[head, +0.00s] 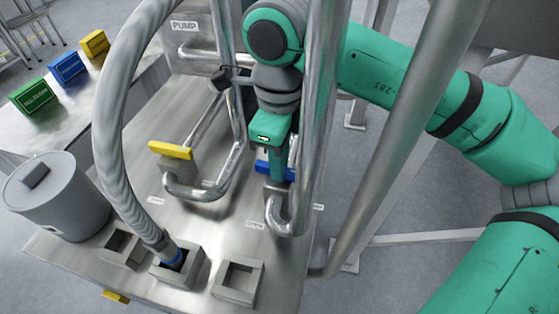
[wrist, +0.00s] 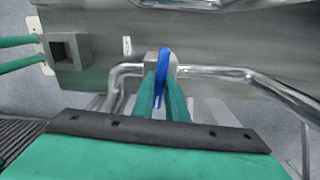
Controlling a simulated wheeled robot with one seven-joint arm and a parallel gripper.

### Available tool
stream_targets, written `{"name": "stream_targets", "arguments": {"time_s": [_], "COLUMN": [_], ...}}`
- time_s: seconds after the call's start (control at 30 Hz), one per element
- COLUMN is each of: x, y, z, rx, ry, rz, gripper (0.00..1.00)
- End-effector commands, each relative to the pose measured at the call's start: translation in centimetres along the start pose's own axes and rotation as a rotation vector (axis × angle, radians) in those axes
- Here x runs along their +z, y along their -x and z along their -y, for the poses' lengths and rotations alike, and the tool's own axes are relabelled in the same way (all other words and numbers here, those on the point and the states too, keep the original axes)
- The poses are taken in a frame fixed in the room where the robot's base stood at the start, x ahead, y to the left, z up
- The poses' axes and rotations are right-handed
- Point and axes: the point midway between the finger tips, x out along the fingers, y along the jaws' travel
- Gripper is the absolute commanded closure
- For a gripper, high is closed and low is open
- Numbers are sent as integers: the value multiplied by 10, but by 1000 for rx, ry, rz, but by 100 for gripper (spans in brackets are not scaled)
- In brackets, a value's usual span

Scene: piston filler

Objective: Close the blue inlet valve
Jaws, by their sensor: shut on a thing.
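The blue inlet valve handle (head: 264,168) shows in the head view on the pipework right of centre, partly hidden by my gripper (head: 279,170). In the wrist view the blue handle (wrist: 162,68) stands between my two green fingers (wrist: 162,98), which are closed on it. The handle sits on a grey valve block (wrist: 152,62) in line with a metal pipe. In the head view my gripper points down at the handle from above. The finger contact is partly hidden there by the vertical pipe.
A yellow valve handle (head: 170,150) is to the left. Vertical steel pipes (head: 316,120) and a thick hose (head: 118,130) stand close by. Square sockets (head: 238,282) line the front of the steel table. A grey canister (head: 58,195) and coloured boxes (head: 68,68) are farther left.

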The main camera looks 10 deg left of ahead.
Motion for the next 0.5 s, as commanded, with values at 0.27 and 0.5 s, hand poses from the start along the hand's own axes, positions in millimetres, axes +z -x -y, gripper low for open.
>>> {"name": "stream_targets", "arguments": {"time_s": [0.27, 0.5], "x": [-1, -1], "y": [0, 0], "z": [0, 0], "rx": [1, 0], "ry": [88, 108], "rz": [-3, -3], "gripper": [100, 100]}}
